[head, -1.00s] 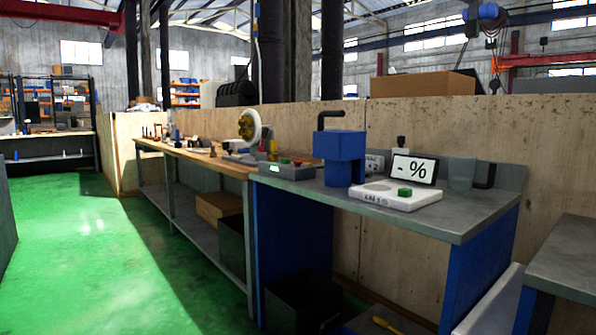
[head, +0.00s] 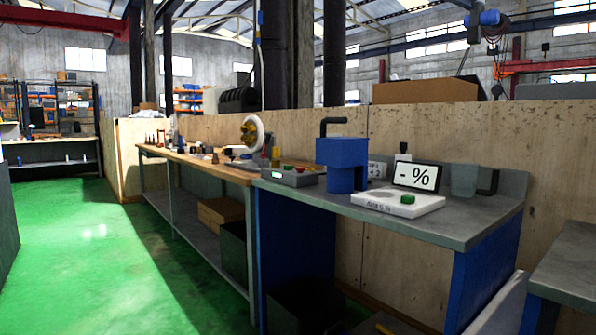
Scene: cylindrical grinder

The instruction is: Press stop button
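A grey control box (head: 303,179) with a red button (head: 287,168) on top sits where the wooden bench meets the grey bench. A small lit green display (head: 268,174) shows on its left side. Whether the red button is marked as stop is too small to read. A white device (head: 388,202) with a green button (head: 407,199) lies on the grey bench, below a screen reading "- %" (head: 416,176). My gripper is not in view.
A blue machine (head: 341,160) stands between the control box and the white device. A grinding wheel (head: 253,133) and small items stand on the wooden bench (head: 205,164). A plywood wall is behind. The green floor (head: 95,235) at left is clear.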

